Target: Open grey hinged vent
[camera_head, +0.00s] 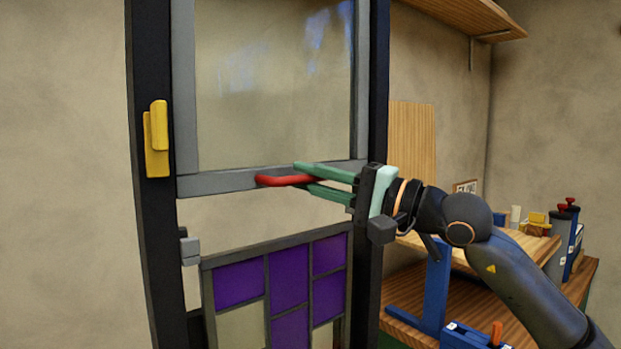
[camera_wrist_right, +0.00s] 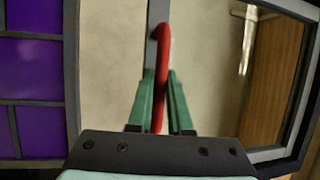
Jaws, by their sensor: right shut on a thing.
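The grey hinged vent (camera_head: 225,181) is a grey-framed clear pane in the upper part of a dark upright frame. A red handle (camera_head: 272,181) sits along its bottom rail. My right gripper (camera_head: 300,180) reaches in from the right, and its green fingers are shut on the red handle. In the right wrist view the handle (camera_wrist_right: 163,45) runs between the two fingers (camera_wrist_right: 160,85). A gap shows between the vent's bottom rail and the leaded panel below. A yellow latch (camera_head: 157,138) is on the left post. My left gripper is not in view.
The leaded panel (camera_head: 256,257) with purple panes stands below the vent. A small grey block (camera_head: 190,247) is on the left post. At the right are a wooden bench (camera_head: 525,243) with blue supports, small items on it, and a shelf (camera_head: 470,14) above.

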